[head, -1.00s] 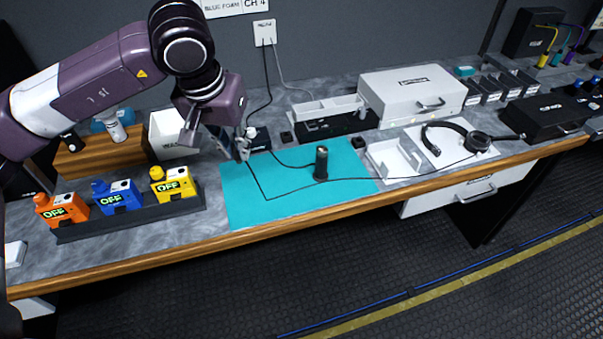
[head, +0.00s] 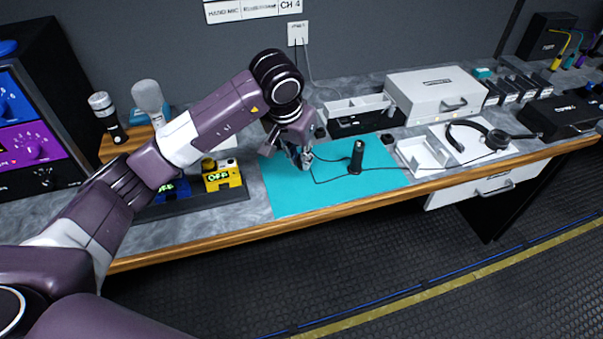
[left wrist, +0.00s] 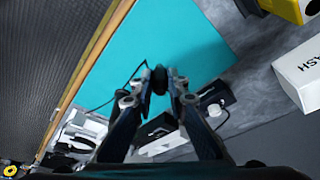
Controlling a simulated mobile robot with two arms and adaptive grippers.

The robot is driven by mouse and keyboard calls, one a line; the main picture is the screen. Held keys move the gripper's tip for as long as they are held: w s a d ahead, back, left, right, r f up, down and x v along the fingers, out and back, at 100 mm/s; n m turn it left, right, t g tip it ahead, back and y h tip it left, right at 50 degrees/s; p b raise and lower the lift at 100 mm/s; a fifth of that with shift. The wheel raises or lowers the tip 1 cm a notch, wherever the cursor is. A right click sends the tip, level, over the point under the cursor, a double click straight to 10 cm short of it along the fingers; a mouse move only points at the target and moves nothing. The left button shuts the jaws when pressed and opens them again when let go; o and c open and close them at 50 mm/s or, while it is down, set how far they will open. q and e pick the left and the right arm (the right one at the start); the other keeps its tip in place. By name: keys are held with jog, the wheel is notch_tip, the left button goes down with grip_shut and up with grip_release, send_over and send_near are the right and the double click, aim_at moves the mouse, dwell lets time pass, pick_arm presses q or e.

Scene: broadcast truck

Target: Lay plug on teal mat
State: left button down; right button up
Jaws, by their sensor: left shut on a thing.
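The teal mat (head: 290,200) lies on the grey bench top; it fills much of the left wrist view (left wrist: 165,32). My left gripper (head: 303,163) is over the back left part of the mat, pointing down. In the left wrist view its fingertips (left wrist: 160,84) are shut on a small dark plug (left wrist: 159,78), mostly hidden between them. Whether the plug touches the mat is unclear. A thin black cable runs across the mat from near the gripper, by an upright black cylinder (head: 357,158). My right gripper is not in view.
Yellow (head: 221,177) and blue boxes marked OFF stand left of the mat, partly behind my arm. A white tray (head: 422,155) and a headset (head: 478,135) lie to its right. A white case (head: 436,95) stands behind. The mat's front is clear.

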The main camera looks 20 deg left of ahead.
aim_at(300, 165)
pick_arm(q)
notch_tip(300, 165, down, 3)
jog(key=shift+d+f, duration=0.1)
jog(key=shift+f, duration=0.1)
notch_tip(300, 165, down, 4)
jog(key=shift+r+p, duration=0.15)
jog(key=shift+p, duration=0.5)
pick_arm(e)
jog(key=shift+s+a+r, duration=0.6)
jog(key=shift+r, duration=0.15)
pick_arm(q)
jog(key=c, duration=1.9)
grip_release()
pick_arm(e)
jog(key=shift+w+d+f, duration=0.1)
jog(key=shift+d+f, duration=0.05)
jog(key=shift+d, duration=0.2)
